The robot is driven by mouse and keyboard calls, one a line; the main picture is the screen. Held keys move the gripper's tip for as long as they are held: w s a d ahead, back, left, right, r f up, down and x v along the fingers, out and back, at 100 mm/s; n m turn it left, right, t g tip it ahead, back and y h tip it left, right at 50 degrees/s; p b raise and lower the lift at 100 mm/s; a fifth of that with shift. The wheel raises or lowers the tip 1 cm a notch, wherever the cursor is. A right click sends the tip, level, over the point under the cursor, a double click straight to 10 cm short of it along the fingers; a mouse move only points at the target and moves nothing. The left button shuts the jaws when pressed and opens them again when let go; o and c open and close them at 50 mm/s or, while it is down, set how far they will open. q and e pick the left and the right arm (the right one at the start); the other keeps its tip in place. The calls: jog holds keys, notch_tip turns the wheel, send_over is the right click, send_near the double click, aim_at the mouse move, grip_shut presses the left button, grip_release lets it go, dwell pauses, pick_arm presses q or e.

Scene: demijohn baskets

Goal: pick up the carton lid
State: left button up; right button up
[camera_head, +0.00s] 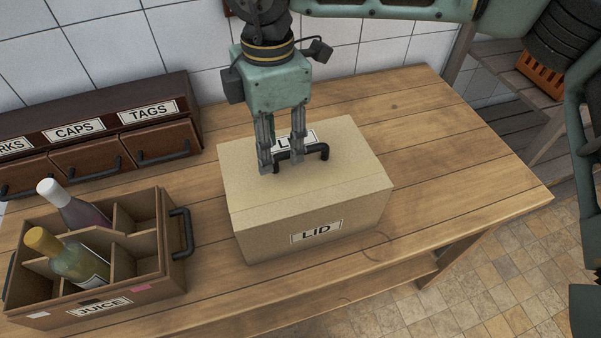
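The carton lid (345,175) is a tan cover with a black bar handle (318,151) and LID labels on its top and front. It sits on the wooden table, and I cannot see clearly where the lid ends and the carton below begins. My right gripper (281,166) points down over the lid's top, at the left part of the handle. Its two fingers are apart, with the handle's left end showing between them. The right finger hides part of the handle and the top label; contact cannot be told. My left gripper is not in view.
A brown JUICE crate (147,281) with two bottles, one white-capped (75,208) and one yellow-capped (68,259), stands at the left. A dark drawer unit (100,105) stands behind it. The table (455,150) is clear right of the carton. Shelves (500,95) stand beyond.

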aim_at(300, 182)
jog(key=shift+m+t+h, duration=0.5)
jog(key=shift+m+h, duration=0.1)
jog(key=shift+h, duration=0.2)
jog(key=w+d, duration=0.1)
jog(key=w+d+r, duration=0.1)
jog(key=d, duration=0.1)
jog(key=shift+w+d+r, duration=0.1)
jog(key=shift+w+d, duration=0.15)
jog(key=shift+w, duration=0.1)
jog(key=shift+d+f, duration=0.15)
jog(key=shift+f, duration=0.1)
jog(key=shift+f+p, duration=0.65)
jog(key=shift+f, duration=0.2)
jog(key=f+p, duration=0.1)
jog(key=f, duration=0.2)
jog(key=f+p, duration=0.1)
jog(key=shift+w+d+f+p, duration=0.15)
jog(key=shift+w+f+p, duration=0.05)
jog(key=shift+w+p, duration=0.15)
jog(key=shift+f, duration=0.25)
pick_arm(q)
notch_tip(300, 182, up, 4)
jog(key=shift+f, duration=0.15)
pick_arm(e)
jog(key=shift+f, duration=0.1)
